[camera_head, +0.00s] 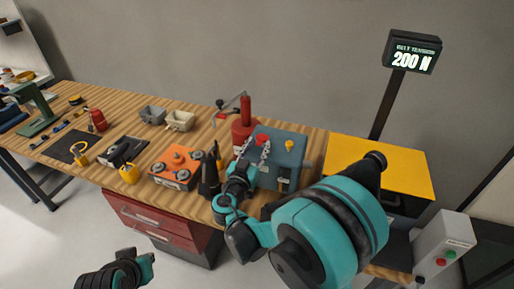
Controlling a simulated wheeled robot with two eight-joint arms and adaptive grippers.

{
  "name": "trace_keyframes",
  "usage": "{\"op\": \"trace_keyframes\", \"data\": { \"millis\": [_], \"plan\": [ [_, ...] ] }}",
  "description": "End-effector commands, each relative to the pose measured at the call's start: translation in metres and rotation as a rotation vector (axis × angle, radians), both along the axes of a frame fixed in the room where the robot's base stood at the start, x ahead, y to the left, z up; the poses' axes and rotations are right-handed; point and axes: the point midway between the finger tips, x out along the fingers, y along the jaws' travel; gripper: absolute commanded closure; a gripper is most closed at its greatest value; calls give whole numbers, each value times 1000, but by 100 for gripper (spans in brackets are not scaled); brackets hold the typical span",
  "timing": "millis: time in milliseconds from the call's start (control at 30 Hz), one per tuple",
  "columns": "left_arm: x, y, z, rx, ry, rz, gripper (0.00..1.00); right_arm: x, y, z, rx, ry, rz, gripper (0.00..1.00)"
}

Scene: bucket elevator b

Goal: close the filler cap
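A blue-grey box (286,157) stands on the bench in front of my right arm. A round red cap (262,139) shows at its upper left and a small yellow knob (290,145) at its upper right. I cannot tell for certain which is the filler cap. My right gripper (255,148) is at the box's left side, its metal fingers spread apart just below the red cap. The fingers look empty; contact with the cap cannot be made out. Part of my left arm shows at the bottom left, with no gripper fingers visible.
A red cylinder (246,110) stands behind. A yellow panel (382,165) is on the right.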

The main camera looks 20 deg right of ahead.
Motion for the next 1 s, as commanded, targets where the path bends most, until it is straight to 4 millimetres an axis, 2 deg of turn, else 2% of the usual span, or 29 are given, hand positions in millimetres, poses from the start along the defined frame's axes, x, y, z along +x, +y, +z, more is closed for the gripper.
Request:
{"op": "trace_keyframes", "data": {
  "millis": [200,233,300,367,567,800,1000],
  "plan": [
    [0,0,0,0,0,0,100,0,0,0,0,0,0,62],
    [0,0,0,0,0,0,100,0,0,0,0,0,0,67],
    [0,0,0,0,0,0,100,0,0,0,0,0,0,86],
    [0,0,0,0,0,0,100,0,0,0,0,0,0,100],
    [0,0,-2,0,0,0,100,0,0,-1,-2,-3,0,100],
    [0,0,-31,0,0,0,100,0,0,-12,-51,-72,-1,100],
    [0,0,-37,0,0,0,100,0,0,-11,-71,-104,0,100]
  ]
}}
